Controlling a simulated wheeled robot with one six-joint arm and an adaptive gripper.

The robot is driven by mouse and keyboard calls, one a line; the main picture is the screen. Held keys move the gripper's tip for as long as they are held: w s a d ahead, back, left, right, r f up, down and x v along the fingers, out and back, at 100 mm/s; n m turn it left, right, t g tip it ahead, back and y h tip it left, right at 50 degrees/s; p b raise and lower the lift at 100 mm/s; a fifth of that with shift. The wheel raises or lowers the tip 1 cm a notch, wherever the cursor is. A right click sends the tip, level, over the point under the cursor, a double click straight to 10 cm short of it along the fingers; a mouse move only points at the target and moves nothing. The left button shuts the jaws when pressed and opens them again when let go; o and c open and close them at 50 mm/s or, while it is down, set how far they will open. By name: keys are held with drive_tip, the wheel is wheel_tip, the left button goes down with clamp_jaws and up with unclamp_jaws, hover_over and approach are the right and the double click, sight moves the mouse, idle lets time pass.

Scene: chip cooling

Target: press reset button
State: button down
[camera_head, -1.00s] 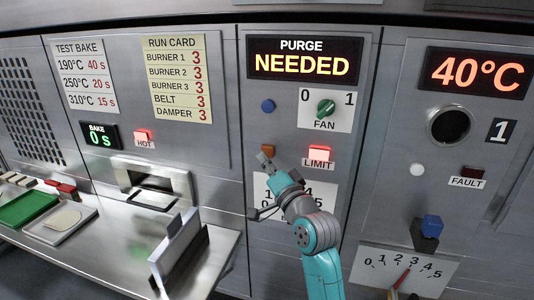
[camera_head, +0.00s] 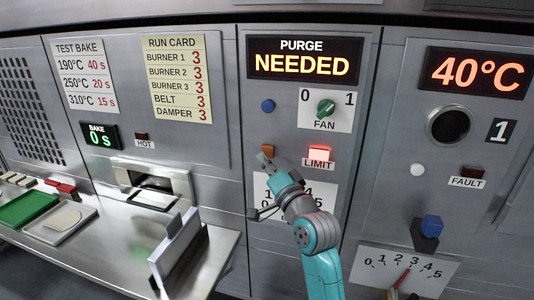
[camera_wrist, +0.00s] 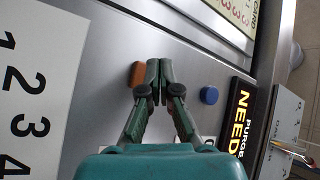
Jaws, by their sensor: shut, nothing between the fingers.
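No button in view is labelled reset. An orange-brown button (camera_head: 268,150) sits on the middle panel, left of the lit red LIMIT lamp (camera_head: 319,153). My gripper (camera_head: 264,158) is shut and empty, its tips just below that button in the head view. In the wrist view the shut fingertips (camera_wrist: 159,62) are beside the orange button (camera_wrist: 137,75); I cannot tell whether they touch it. A blue round button (camera_head: 267,105) is higher on the same panel, and it also shows in the wrist view (camera_wrist: 209,95).
The display (camera_head: 304,58) reads PURGE NEEDED. The green FAN knob (camera_head: 326,108) is below it. A numbered scale plate (camera_head: 262,188) is partly hidden behind my arm. A white button (camera_head: 417,170) and dark FAULT lamp (camera_head: 472,171) are at right. A steel shelf (camera_head: 110,245) juts out at left.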

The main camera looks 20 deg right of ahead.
drive_tip(key=shift+w+d, duration=0.1)
drive_tip(key=shift+w, duration=0.05)
drive_tip(key=shift+w+d, duration=0.15)
drive_tip(key=shift+w, duration=0.05)
drive_tip(key=shift+w+d, duration=0.3)
drive_tip(key=shift+w, duration=0.05)
idle(1.0)
idle(0.4)
drive_tip(key=shift+s+a, duration=0.55)
drive_tip(key=shift+s, duration=0.15)
drive_tip(key=shift+s+a, duration=0.75)
drive_tip(key=shift+s, duration=0.3)
drive_tip(key=shift+s+a, duration=0.7)
drive_tip(key=shift+s, duration=0.3)
